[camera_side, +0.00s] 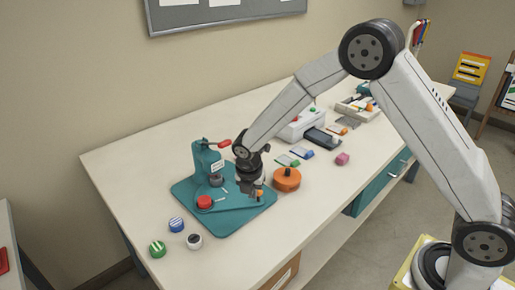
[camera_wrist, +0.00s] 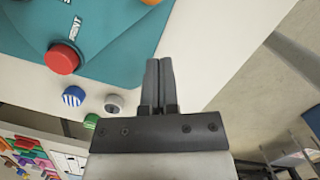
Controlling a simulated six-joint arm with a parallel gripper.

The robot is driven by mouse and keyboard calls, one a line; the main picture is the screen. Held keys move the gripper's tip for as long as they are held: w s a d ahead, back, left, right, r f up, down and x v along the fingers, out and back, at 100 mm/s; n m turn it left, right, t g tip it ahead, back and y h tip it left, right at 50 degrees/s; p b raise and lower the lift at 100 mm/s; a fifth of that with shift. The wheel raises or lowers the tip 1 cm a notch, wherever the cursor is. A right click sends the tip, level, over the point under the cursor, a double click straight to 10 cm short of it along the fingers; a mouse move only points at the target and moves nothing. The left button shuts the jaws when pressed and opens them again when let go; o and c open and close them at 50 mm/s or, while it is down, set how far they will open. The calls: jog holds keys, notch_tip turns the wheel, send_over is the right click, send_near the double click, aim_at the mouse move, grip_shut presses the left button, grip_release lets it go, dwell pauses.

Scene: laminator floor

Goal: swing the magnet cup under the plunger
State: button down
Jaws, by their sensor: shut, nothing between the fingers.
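The teal press column (camera_side: 203,160) stands on a teal base plate (camera_side: 232,226), with a red-tipped lever (camera_side: 224,143) and a dark plunger (camera_side: 216,180). A red round cup (camera_side: 204,202) sits near the front-left of the base; it also shows in the wrist view (camera_wrist: 62,57), beside printed lettering. I cannot tell which part is the magnet cup. My gripper (camera_side: 251,193) is shut and empty at the right side of the base, its fingers together in the wrist view (camera_wrist: 160,62). A small orange part (camera_side: 260,193) shows by the fingertips; contact is unclear. My gripper hides part of the base.
An orange round piece (camera_side: 287,179) stands right of the base. Blue-striped (camera_side: 176,224), green (camera_side: 157,249) and white-and-black (camera_side: 194,241) round pieces lie at the front left. Bare table lies in front.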

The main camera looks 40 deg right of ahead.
jog(key=shift+w+d+f, duration=0.45)
jog(key=shift+d+f, duration=0.15)
jog(key=shift+d, duration=0.2)
jog(key=shift+w+d+f, duration=0.45)
jog(key=shift+d+f, duration=0.15)
jog(key=shift+d, duration=0.2)
jog(key=shift+w+d+f, duration=0.1)
jog(key=shift+w+d, duration=0.15)
jog(key=shift+d, duration=0.25)
jog(key=shift+w+d+f, duration=0.1)
jog(key=shift+w+d, duration=0.1)
jog(key=shift+d, duration=0.3)
jog(key=shift+a+r, duration=0.1)
jog(key=shift+r, duration=0.05)
jog(key=shift+s+a+r, duration=0.25)
jog(key=shift+a, duration=0.2)
jog(key=a, duration=0.1)
jog(key=s+a+r, duration=0.1)
jog(key=s, duration=0.1)
jog(key=shift+a+r, duration=0.3)
jog(key=shift+a, duration=0.1)
notch_tip(320, 180, up, 10)
jog(key=a, duration=0.1)
jog(key=shift+s+a+f, duration=0.15)
jog(key=shift+s+f, duration=0.1)
jog(key=shift+s, duration=0.15)
jog(key=shift+s, duration=0.1)
